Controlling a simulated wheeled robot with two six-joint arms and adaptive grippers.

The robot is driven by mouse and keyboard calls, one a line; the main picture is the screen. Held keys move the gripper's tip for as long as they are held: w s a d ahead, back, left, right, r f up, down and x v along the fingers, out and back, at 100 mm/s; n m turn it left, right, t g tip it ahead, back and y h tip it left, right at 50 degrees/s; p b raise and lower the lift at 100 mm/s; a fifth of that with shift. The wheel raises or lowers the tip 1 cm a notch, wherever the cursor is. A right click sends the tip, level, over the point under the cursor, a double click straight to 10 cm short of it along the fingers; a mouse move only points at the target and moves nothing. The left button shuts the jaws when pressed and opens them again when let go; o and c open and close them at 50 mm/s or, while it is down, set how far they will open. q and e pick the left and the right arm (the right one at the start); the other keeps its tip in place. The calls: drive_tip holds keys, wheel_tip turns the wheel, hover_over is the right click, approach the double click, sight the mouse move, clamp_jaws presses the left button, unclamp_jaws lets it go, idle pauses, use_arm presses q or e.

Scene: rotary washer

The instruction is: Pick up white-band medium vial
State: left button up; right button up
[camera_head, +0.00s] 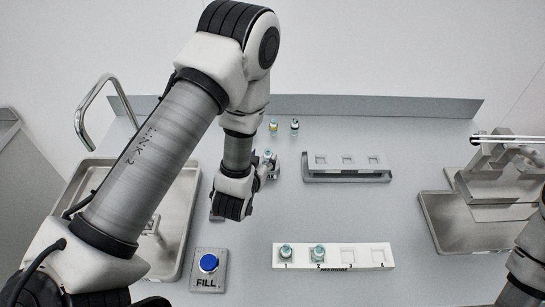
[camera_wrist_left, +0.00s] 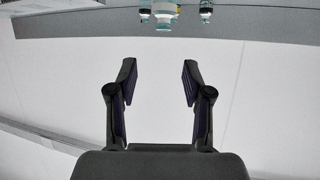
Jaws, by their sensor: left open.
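A small vial (camera_head: 267,155) with a pale band stands on the counter at my left gripper (camera_head: 270,168) in the head view. The fingers partly cover it there, and the band colour is hard to confirm. A yellow-band vial (camera_head: 273,127) and a dark-band vial (camera_head: 294,127) stand behind it. In the left wrist view, my left gripper (camera_wrist_left: 158,68) is open, with nothing between its fingertips. Several vials show at that view's top edge, cut off; the middle one (camera_wrist_left: 164,14) looks largest. My right gripper is not in view.
A white numbered rack (camera_head: 333,257) holds teal-topped vials in slots 1 and 2. A metal rack (camera_head: 346,173) stands right of the gripper. A blue FILL button (camera_head: 208,263), a tray (camera_head: 185,235) and a metal device (camera_head: 500,170) flank the counter.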

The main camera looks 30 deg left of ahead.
sight(267, 153)
use_arm(q)
drive_tip(key=x, duration=0.3)
drive_tip(key=f+p+x, duration=0.1)
drive_tip(key=x, duration=0.1)
drive_tip(key=s+f+p+x, duration=0.1)
drive_tip(key=x, duration=0.2)
drive_tip(key=shift+w+a, duration=0.25)
drive_tip(key=shift+w, duration=0.1)
drive_tip(key=shift+w+f, duration=0.25)
drive_tip(key=shift+f, duration=0.05)
drive_tip(key=shift+s, duration=0.15)
clamp_jaws()
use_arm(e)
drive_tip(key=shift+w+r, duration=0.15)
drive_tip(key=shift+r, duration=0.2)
